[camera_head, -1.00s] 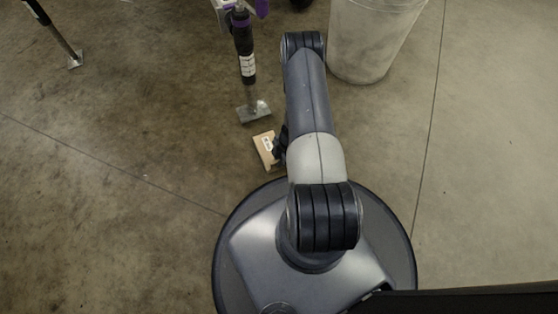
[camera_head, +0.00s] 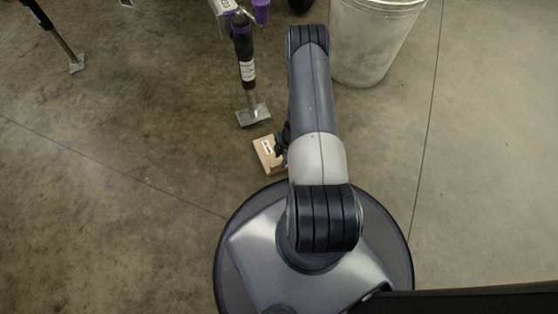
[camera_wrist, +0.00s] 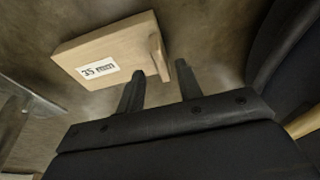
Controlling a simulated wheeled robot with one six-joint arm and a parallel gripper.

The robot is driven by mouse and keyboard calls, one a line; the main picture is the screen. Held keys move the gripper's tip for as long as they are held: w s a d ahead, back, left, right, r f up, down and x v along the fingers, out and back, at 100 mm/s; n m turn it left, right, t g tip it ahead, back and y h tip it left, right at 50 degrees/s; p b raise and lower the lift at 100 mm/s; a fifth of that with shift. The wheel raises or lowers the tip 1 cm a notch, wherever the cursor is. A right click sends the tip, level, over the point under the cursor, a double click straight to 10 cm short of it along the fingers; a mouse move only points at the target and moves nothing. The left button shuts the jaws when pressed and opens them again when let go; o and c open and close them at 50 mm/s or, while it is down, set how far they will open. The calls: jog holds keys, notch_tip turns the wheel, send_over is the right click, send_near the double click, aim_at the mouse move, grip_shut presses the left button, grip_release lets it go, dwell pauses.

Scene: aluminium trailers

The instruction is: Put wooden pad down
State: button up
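The wooden pad (camera_head: 265,153) is a light block with a white label. In the head view it is by the floor near the front of my base, left of my arm. In the wrist view the pad (camera_wrist: 105,48) shows a "35 mm" label and a raised wooden strip along its right edge. My gripper (camera_wrist: 160,68) has its two dark fingers apart, with the end of the strip between their tips and gaps visible on both sides. In the head view my gripper (camera_head: 281,147) is partly hidden by my arm. I cannot tell whether the pad's underside fully touches the floor.
A jack leg (camera_head: 246,62) with a metal foot plate (camera_head: 253,115) stands just beyond the pad; the plate also shows in the wrist view (camera_wrist: 32,96). A whitish bin (camera_head: 368,40) stands at the top right. Another leg (camera_head: 62,42) is far left. Floor to the left is clear.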

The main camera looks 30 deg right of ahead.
aim_at(279, 163)
jog(key=p+v, duration=0.2)
jog(key=v, duration=0.5)
jog(key=shift+r+p, duration=0.3)
jog(key=shift+p, duration=0.05)
jog(key=shift+d, duration=0.1)
jog(key=b+x, duration=0.6)
jog(key=x, duration=0.6)
jog(key=shift+f, duration=0.3)
notch_tip(279, 163, up, 3)
jog(key=shift+f+p, duration=0.2)
jog(key=shift+p, duration=0.55)
jog(key=shift+r, duration=0.75)
